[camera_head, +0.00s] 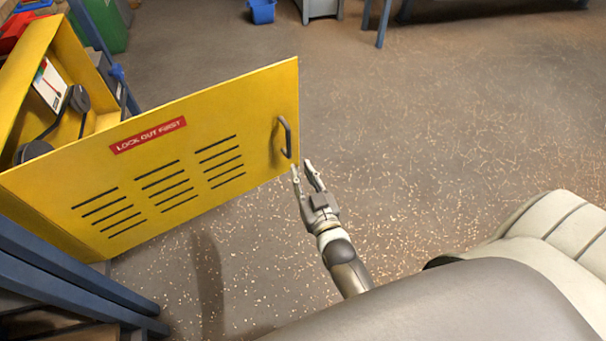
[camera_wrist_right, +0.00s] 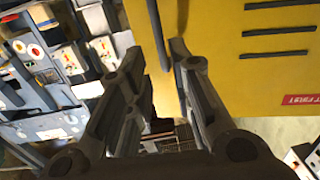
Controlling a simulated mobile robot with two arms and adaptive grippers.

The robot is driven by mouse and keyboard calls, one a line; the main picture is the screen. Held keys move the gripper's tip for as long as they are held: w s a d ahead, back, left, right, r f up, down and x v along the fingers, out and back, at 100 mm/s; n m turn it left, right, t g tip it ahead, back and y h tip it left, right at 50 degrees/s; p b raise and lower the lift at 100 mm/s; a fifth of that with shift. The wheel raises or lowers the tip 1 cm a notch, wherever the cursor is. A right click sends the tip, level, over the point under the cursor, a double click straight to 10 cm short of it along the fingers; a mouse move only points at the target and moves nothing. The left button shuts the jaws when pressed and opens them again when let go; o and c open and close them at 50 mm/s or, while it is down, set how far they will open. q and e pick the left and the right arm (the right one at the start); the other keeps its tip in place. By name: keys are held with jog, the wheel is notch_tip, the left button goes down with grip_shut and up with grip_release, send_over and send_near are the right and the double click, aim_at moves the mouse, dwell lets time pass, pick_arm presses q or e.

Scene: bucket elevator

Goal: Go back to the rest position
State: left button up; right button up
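The yellow door (camera_head: 170,155) stands swung open, with slots, a red "LOCK OUT FIRST" label (camera_head: 148,135) and a dark handle (camera_head: 285,137) near its free edge. My right gripper (camera_head: 303,165) is just beside the door's lower free corner, close below the handle. Its two fingers are apart, with nothing seen held. In the right wrist view the open fingers (camera_wrist_right: 168,60) reach up beside the door (camera_wrist_right: 235,60); whether they touch it is not clear. My left gripper is not in view.
The yellow cabinet (camera_head: 38,62) is open at the left, with dark round parts inside. Blue steel beams (camera_head: 75,275) stand at the lower left. A blue bucket (camera_head: 262,11) lies far back. The speckled floor (camera_head: 450,120) to the right is clear.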

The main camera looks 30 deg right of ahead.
dwell(0.3)
jog(key=s+a+f+n+g+y, duration=0.15)
jog(key=s+f+g, duration=0.45)
jog(key=f, duration=0.7)
jog(key=s+a+f+n+g+y, duration=0.15)
jog(key=s+f+g, duration=0.35)
jog(key=s+f, duration=0.6)
jog(key=s+f+g, duration=0.4)
jog(key=s+f, duration=0.4)
jog(key=s, duration=0.1)
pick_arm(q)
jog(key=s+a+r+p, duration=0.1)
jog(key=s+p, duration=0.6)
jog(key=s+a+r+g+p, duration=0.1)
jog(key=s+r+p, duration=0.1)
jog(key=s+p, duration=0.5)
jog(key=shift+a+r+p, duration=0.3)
pick_arm(e)
jog(key=s+d+r+g, duration=0.1)
jog(key=s, duration=0.6)
jog(key=s+d+r, duration=0.2)
jog(key=s, duration=0.5)
jog(key=shift+s+d+r+n+g+h, duration=0.3)
jog(key=shift+s+g+h, duration=0.1)
